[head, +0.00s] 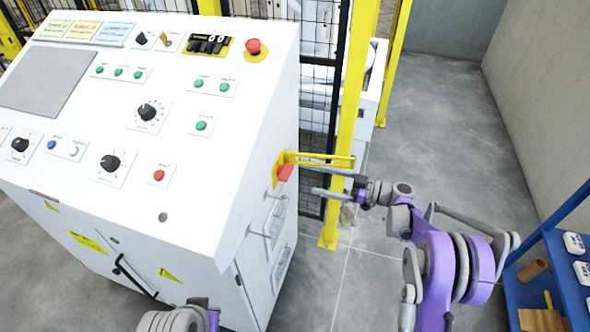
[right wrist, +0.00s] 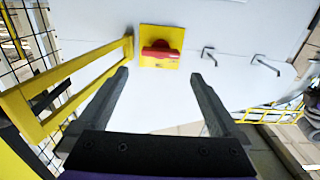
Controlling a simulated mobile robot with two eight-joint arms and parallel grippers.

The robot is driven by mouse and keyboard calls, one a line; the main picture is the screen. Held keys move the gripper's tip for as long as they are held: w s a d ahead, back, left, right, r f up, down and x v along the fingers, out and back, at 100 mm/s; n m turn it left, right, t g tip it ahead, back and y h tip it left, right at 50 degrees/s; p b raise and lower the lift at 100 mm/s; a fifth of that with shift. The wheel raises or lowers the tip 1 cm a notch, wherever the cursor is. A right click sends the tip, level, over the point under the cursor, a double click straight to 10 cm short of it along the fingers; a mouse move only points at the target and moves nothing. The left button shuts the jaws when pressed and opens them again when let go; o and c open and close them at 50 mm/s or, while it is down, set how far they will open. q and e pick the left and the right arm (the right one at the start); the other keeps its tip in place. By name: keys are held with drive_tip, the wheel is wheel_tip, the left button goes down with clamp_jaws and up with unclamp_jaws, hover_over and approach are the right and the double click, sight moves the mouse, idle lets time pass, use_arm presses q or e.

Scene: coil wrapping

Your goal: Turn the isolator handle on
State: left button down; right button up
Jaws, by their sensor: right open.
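The isolator handle (head: 285,173) is a red grip on a yellow plate (right wrist: 147,61), on the right side wall of the white control cabinet. In the right wrist view the red handle (right wrist: 160,50) lies crosswise in the picture, just beyond the fingertips. My right gripper (head: 319,180) is open and empty, pointing at the handle from the right, with a gap between. Its two dark fingers (right wrist: 160,73) are spread to either side of the handle's line in the wrist view. Part of my left arm shows at the bottom edge; its gripper is not visible.
A yellow bracket (right wrist: 70,80) sticks out from the wall beside the plate, close to my right fingers. Metal handles (right wrist: 209,55) are on the same wall. A yellow post (head: 347,120) and mesh fence stand behind. A blue shelf (head: 560,262) is at right.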

sight(285, 172)
drive_tip(key=x, duration=0.9)
drive_tip(key=shift+a+p, duration=0.3)
drive_tip(key=shift+p, duration=0.1)
drive_tip(key=c, duration=1.1)
drive_tip(key=shift+o, duration=0.2)
